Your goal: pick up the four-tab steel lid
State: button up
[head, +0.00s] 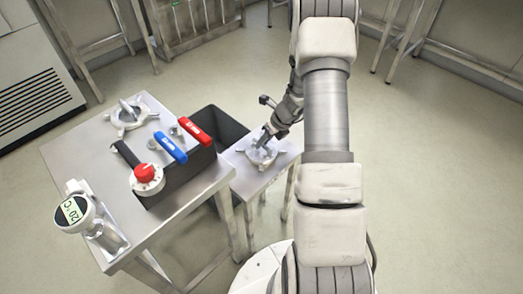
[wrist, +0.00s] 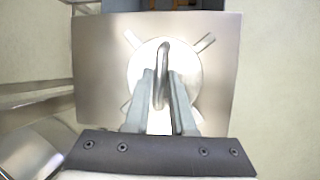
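A round steel lid (wrist: 137,72) with a raised bar handle (wrist: 163,60) lies on a small steel table (wrist: 95,100). In the wrist view its tabs point out toward four corners, the lower ones partly hidden by my fingers. My gripper (wrist: 161,74) is over the lid, with one finger on each side of the handle and a narrow gap showing; it looks open. In the head view the lid (head: 271,158) is on the low table right of the bench, with my gripper (head: 263,141) down at it.
The larger steel bench (head: 85,155) holds a black box with blue (head: 170,147) and red (head: 194,130) handles, a red-knobbed dial (head: 147,177) and a temperature gauge (head: 74,211). A dark bin (head: 215,122) stands behind the low table. Floor to the right is clear.

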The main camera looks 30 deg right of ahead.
grip_shut()
dwell(1.0)
